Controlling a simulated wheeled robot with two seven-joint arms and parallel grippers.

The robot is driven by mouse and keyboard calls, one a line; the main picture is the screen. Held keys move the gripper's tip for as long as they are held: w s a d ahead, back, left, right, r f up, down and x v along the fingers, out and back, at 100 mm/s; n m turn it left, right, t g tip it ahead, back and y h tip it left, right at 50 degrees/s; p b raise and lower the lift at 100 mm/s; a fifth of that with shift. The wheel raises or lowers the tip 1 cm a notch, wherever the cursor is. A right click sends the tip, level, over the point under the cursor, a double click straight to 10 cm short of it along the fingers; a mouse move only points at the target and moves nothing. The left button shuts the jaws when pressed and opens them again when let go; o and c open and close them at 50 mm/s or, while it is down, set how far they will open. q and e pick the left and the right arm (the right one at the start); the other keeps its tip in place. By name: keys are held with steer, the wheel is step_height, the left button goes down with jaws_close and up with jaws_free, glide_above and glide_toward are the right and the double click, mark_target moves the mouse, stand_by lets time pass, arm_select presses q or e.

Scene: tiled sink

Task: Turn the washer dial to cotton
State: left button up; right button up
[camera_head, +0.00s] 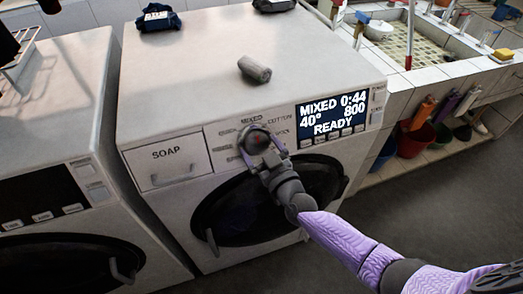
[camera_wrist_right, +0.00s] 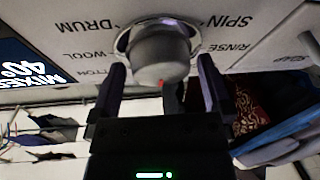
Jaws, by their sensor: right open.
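The washer dial (camera_head: 257,138) is a round grey knob on the front panel between the soap drawer and the display. In the right wrist view the dial (camera_wrist_right: 160,52) shows upside down, with a red mark near its lower edge. My right gripper (camera_head: 263,148) is at the dial. Its dark fingers (camera_wrist_right: 161,88) are open, one on each side of the knob, and I cannot tell whether they touch it. The display (camera_head: 333,115) reads MIXED 0:44, 40°, 800, READY. The COTTON label (camera_head: 279,119) is at the dial's upper right. My left gripper is not in view.
The soap drawer (camera_head: 166,161) is shut. The round door (camera_head: 240,212) is below the dial, under my right arm. A grey roll (camera_head: 255,69) and dark folded cloths (camera_head: 158,18) lie on top. Another machine (camera_head: 55,150) stands left, a tiled sink (camera_head: 410,45) right.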

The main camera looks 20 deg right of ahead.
steer(key=shift+c, duration=0.3)
steer(key=c, duration=1)
steer(key=shift+m+h, duration=0.3)
steer(key=shift+m, duration=0.2)
steer(key=m, duration=0.1)
steer(key=m+h, duration=0.1)
steer(key=m, duration=0.1)
steer(key=m+h, duration=0.1)
steer(key=shift+a+m+p, duration=0.25)
steer(key=shift+m+p, duration=0.05)
steer(key=shift+p, duration=0.1)
steer(key=shift+a+m+h+p, duration=0.15)
steer(key=shift+m+h+p, duration=0.65)
steer(key=shift+m, duration=2)
steer(key=shift+h+b, duration=0.35)
steer(key=shift+h, duration=0.05)
steer(key=o, duration=1.1)
steer(key=shift+c, duration=0.2)
